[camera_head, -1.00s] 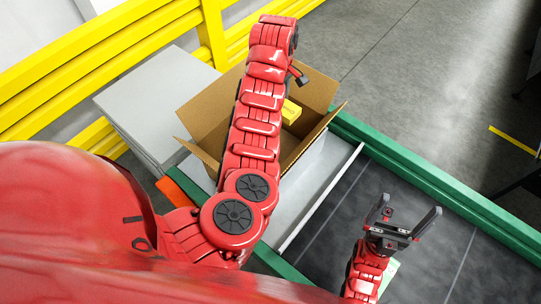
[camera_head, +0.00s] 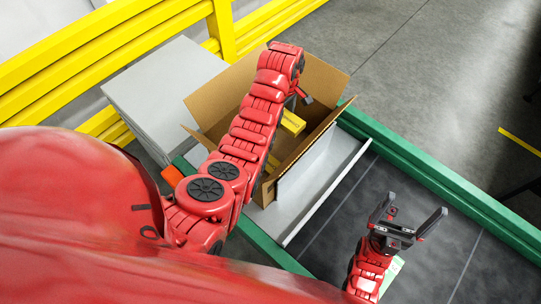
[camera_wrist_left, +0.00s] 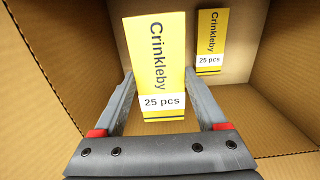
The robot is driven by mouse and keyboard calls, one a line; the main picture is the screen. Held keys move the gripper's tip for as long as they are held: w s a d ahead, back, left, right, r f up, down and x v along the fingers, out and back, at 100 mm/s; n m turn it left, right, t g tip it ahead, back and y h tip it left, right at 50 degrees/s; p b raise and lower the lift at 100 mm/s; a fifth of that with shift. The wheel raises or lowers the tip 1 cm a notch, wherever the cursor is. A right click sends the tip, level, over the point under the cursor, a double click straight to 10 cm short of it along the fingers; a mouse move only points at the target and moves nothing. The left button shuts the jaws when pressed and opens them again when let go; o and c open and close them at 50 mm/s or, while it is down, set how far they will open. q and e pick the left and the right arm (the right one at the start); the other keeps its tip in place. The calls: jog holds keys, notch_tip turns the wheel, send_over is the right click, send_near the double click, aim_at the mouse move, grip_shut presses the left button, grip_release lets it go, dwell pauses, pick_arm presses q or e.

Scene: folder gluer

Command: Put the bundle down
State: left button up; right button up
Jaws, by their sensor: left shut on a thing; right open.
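My left gripper (camera_wrist_left: 160,112) is shut on a yellow bundle (camera_wrist_left: 156,65) labelled "Crinkleby 25 pcs". It holds the bundle inside the open cardboard box (camera_head: 318,82). A second yellow bundle (camera_wrist_left: 211,42) with the same label is in the box beyond the held one, to its right in the left wrist view. In the head view a yellow bundle (camera_head: 292,122) shows beside my left arm; which one it is I cannot tell. My right gripper (camera_head: 408,215) is open and empty over the dark belt.
The box stands on a grey surface (camera_head: 305,205) with a raised rim, beside the dark belt (camera_head: 345,215). A green rail (camera_head: 440,185) runs along the belt. Grey stacked sheets (camera_head: 165,85) and yellow barriers (camera_head: 110,55) are at the left.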

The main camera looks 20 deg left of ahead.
aim_at(284, 122)
pick_arm(q)
notch_tip(284, 122, down, 4)
jog(key=shift+f, duration=0.15)
notch_tip(284, 122, down, 10)
jog(key=b, duration=0.5)
jog(key=shift+w+r, duration=0.1)
jog(key=shift+r, duration=0.2)
jog(key=shift+f, duration=0.2)
jog(key=o, duration=1.4)
jog(key=shift+r, duration=0.1)
